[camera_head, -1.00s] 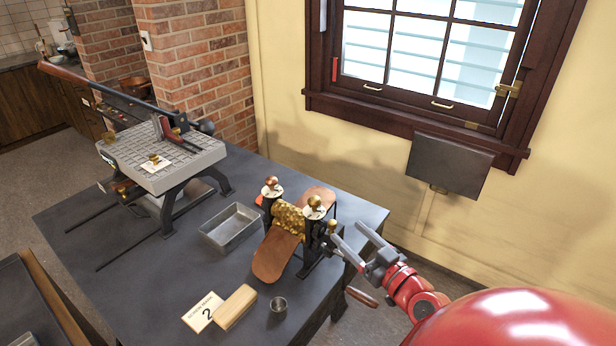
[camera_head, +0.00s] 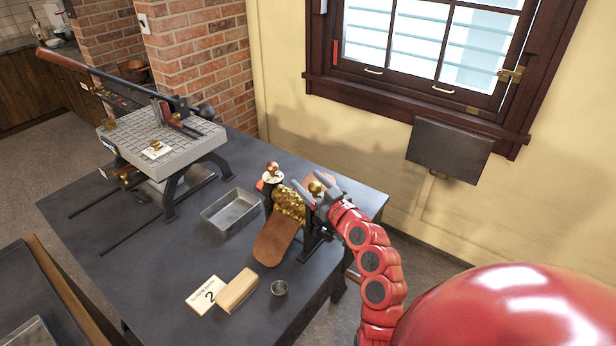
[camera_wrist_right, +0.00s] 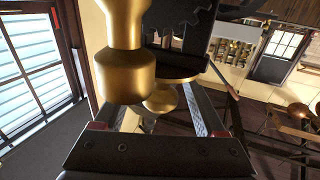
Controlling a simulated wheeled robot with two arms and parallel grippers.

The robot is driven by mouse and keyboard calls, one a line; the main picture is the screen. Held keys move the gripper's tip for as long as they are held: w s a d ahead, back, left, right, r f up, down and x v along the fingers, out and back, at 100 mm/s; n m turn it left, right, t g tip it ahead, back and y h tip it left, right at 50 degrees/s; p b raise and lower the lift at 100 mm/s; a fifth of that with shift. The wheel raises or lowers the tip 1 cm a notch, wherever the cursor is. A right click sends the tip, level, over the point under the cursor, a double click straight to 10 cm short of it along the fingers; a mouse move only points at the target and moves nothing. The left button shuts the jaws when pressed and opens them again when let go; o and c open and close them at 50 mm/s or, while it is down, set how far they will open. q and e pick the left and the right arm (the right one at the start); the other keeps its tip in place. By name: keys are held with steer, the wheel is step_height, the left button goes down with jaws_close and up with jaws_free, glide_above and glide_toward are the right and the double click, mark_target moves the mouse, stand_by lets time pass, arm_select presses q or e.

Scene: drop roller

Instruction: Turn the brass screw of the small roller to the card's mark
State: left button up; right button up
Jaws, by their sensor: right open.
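The small roller (camera_head: 289,203) is a gold-coloured patterned cylinder in a dark frame on the grey table, with a brown leather strip through it. A copper-topped screw (camera_head: 272,168) stands on its left post. The brass screw (camera_head: 316,188) stands on its right post. My right gripper (camera_head: 312,183) is open, its fingers around or beside the brass screw; contact is unclear. In the wrist view a large brass knob (camera_wrist_right: 125,75) fills the area in front of the open gripper. A card (camera_head: 207,295) marked "2" lies at the table's front. My left gripper is out of view.
A larger grey-bedded machine (camera_head: 165,155) with a long handle stands at the back left. The wall and a window are behind.

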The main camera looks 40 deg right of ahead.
steer(key=shift+w+f, duration=0.1)
steer(key=shift+w, duration=0.35)
jaws_close()
steer(key=y+b, duration=0.1)
steer(key=b, duration=0.3)
steer(key=shift+f+n+b, duration=0.15)
steer(key=shift+n+b, duration=0.25)
steer(key=shift+a+y, duration=0.15)
steer(key=shift+y, duration=0.15)
steer(key=shift+r, duration=0.2)
jaws_free()
steer(key=shift+s, duration=0.1)
